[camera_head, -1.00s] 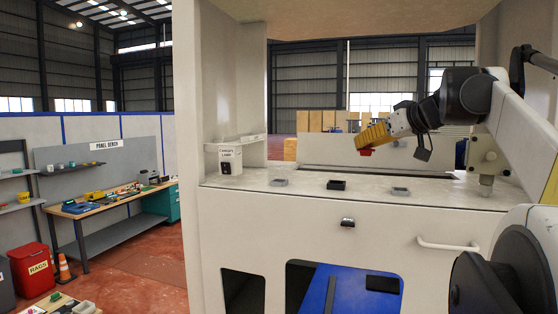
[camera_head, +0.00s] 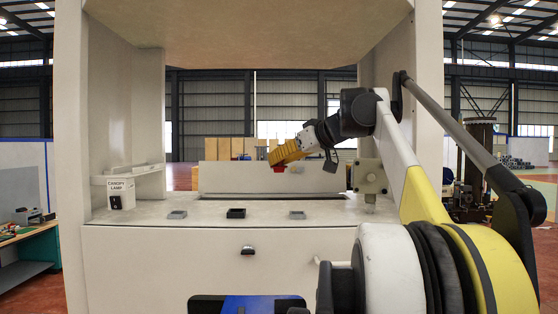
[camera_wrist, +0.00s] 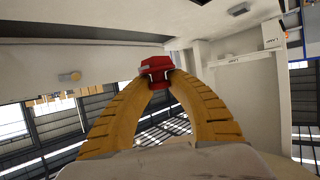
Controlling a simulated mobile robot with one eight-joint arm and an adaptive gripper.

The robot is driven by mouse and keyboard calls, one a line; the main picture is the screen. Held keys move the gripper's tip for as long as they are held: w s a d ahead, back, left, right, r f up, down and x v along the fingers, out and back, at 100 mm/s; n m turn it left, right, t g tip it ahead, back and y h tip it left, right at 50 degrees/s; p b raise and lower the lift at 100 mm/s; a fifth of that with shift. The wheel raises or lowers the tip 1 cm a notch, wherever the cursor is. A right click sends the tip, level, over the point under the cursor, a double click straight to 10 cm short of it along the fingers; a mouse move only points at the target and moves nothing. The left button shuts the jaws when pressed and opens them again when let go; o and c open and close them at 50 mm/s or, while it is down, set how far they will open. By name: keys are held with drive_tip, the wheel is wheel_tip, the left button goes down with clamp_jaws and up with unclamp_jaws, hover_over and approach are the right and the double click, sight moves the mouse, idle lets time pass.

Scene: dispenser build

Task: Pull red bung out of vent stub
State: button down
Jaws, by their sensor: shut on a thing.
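My gripper (camera_head: 279,164) has curved yellow fingers and is shut on the red bung (camera_head: 279,169). It holds the bung above the white counter, in front of a low upright white panel. The wrist view shows the red bung (camera_wrist: 155,72) pinched between the two yellow fingertips (camera_wrist: 158,80), with part of it standing out past them. I see no stub around the bung. I cannot pick out the vent stub for sure in either view.
The white counter (camera_head: 330,212) carries a grey holder (camera_head: 177,214), a black holder (camera_head: 236,213) and another grey holder (camera_head: 297,214). A pale box (camera_head: 369,177) stands at right. Side walls and a canopy enclose the counter. A lamp switch (camera_head: 116,203) is at left.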

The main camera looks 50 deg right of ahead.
idle(0.4)
wheel_tip(320, 180, up, 7)
drive_tip(key=p, duration=0.7)
drive_tip(key=shift+f, duration=0.1)
idle(0.6)
